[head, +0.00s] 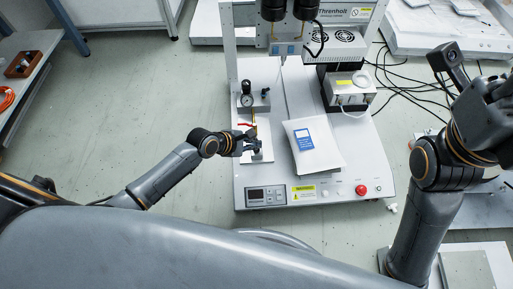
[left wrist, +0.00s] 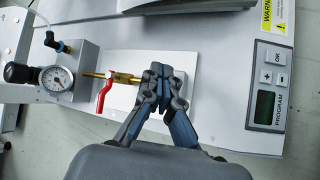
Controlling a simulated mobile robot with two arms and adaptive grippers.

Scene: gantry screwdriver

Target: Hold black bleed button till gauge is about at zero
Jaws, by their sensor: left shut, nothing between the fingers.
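The round pressure gauge (head: 246,100) has a white face and sits on a grey block at the left of the machine. It also shows in the left wrist view (left wrist: 57,78), but its reading is too small to tell. A brass pipe (left wrist: 118,77) with a red lever (left wrist: 104,94) runs from the block to my left gripper (left wrist: 162,72). The left gripper, also in the head view (head: 253,141), is shut and empty, its fingertips over the pipe's far end. I cannot make out the black bleed button; the fingers may hide it. My right gripper (head: 492,105) is far right, its fingers unclear.
A black knob (left wrist: 18,72) sticks out beside the gauge. A white pouch with a blue label (head: 304,140) lies on the machine bed. The front panel holds a display (head: 256,195) and a red button (head: 361,190). Cables (head: 400,90) lie right of the machine.

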